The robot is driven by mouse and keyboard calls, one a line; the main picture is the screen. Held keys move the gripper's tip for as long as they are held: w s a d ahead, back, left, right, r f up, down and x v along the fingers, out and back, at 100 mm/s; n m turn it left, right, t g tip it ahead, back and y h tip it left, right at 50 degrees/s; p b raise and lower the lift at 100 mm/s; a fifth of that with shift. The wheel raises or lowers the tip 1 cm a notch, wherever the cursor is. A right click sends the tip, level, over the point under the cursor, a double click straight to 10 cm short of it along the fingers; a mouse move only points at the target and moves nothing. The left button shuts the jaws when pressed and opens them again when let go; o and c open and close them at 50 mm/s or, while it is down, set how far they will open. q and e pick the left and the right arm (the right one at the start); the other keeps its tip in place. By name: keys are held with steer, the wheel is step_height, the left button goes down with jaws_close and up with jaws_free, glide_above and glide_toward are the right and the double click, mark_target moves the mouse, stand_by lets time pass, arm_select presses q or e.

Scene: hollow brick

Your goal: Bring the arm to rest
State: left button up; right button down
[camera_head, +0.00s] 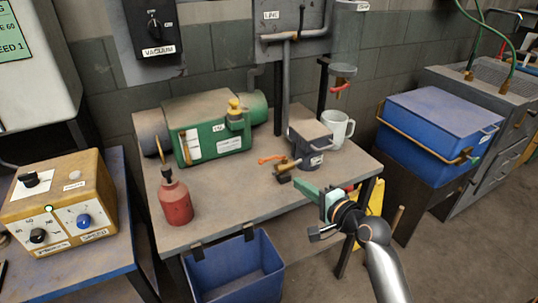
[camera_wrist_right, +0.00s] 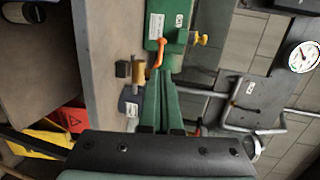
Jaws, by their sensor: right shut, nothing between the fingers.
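My right gripper (camera_head: 298,184) reaches in from the lower right of the head view, over the front right part of the workbench (camera_head: 225,205). Its green fingers are shut with nothing between them. They also show in the right wrist view (camera_wrist_right: 160,85), pressed together. In the head view the fingertips appear just in front of the small grey unit (camera_head: 311,140) with a brass valve and orange lever (camera_head: 271,158). I cannot tell the exact gap, but no contact is clear. My left gripper is not in view.
A green pump (camera_head: 212,125), a red oil can (camera_head: 175,202) and a white mug (camera_head: 336,128) stand on the bench. A blue bin (camera_head: 236,270) hangs at its front. A yellow control box (camera_head: 62,203) is left; a blue lidded box (camera_head: 438,118) is right.

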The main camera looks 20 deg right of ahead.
steer(key=s+a+f+n+g, duration=0.6)
steer(key=s+a+f+n, duration=0.2)
steer(key=s+f+n, duration=0.25)
steer(key=s+a+f+n+g+h, duration=0.1)
steer(key=s+f+n+g, duration=0.2)
steer(key=s, duration=0.6)
steer(key=s+a+f+n+g+h, duration=0.1)
steer(key=s+n+g, duration=0.2)
steer(key=s+n, duration=0.35)
steer(key=w+a+f+m+t+y+p, duration=0.1)
steer(key=w+a+f+t+y+p, duration=0.1)
steer(key=w+a+f+t+p, duration=0.1)
steer(key=shift+a+f+m+t+p, duration=0.4)
steer(key=shift+a+f+t+p, duration=0.3)
steer(key=shift+f+t, duration=0.75)
steer(key=shift+w+d+f+g, duration=0.1)
steer(key=shift+f+g, duration=0.15)
